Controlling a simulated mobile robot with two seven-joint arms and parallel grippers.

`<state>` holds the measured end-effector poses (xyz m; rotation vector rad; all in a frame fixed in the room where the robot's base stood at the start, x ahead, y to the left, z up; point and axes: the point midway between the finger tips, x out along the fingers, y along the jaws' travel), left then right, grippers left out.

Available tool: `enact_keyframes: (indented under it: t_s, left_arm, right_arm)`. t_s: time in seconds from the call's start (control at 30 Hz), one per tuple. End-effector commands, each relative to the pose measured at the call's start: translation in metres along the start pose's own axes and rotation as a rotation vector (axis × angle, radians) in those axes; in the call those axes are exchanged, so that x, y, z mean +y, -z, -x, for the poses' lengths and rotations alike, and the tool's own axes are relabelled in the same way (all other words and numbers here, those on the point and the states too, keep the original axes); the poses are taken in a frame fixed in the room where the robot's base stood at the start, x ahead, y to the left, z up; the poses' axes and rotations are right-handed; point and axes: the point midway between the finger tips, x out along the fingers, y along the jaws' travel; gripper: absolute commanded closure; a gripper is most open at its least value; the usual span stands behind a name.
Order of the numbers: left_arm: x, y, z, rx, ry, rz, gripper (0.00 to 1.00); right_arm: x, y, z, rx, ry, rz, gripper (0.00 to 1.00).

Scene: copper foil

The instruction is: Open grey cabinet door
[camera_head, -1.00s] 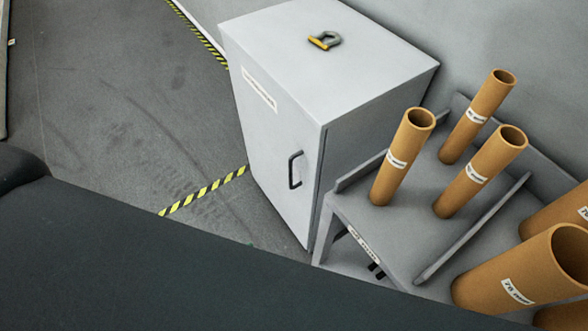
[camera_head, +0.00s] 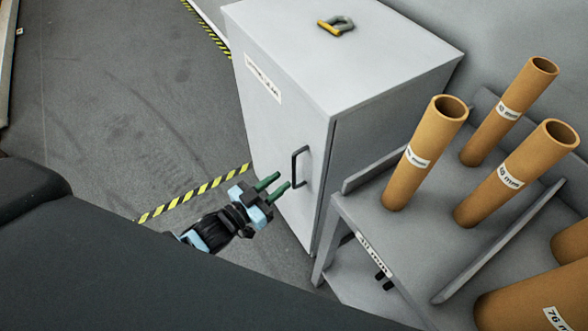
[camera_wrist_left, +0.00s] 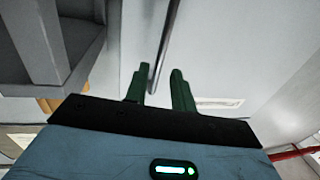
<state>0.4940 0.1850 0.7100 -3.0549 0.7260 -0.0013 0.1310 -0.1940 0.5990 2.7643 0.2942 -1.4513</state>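The grey cabinet (camera_head: 340,75) stands against the wall, its door (camera_head: 270,120) shut. A dark bar handle (camera_head: 299,167) sits near the door's right edge. My left gripper (camera_head: 276,187) is open, with two green fingers pointing at the door just left of and below the handle. In the left wrist view the handle (camera_wrist_left: 164,45) runs up from near the tip of the left finger, and the fingers (camera_wrist_left: 160,85) stand apart. I cannot tell whether the bar lies between them or touches one. My right gripper is not in view.
A grey rack (camera_head: 400,230) with several brown cardboard tubes (camera_head: 427,152) stands close to the cabinet's right. A padlock-like object (camera_head: 336,25) lies on the cabinet top. Yellow-black tape (camera_head: 195,192) marks the floor. The floor (camera_head: 130,100) left of the door is clear.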

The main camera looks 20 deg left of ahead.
Motion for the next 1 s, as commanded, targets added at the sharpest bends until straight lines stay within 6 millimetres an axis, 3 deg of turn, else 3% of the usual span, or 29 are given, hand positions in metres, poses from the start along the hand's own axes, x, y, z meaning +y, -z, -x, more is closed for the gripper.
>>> enact_keyframes:
  t_s: [0.2,0.4,0.77,1.0]
  left_arm:
    - [0.0,0.001,-0.035,0.003,0.0,0.001,0.75]
    - [0.0,0.0,-0.056,0.001,0.001,0.001,0.75]
    - [0.0,0.0,-0.061,0.0,0.0,0.0,0.75]
    - [0.0,0.0,-0.061,0.0,0.0,0.0,1.0]
  right_arm:
    - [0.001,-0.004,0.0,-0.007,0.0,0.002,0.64]
    - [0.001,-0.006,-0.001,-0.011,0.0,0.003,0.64]
    - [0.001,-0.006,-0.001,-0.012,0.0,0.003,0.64]
    - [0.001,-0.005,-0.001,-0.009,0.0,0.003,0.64]
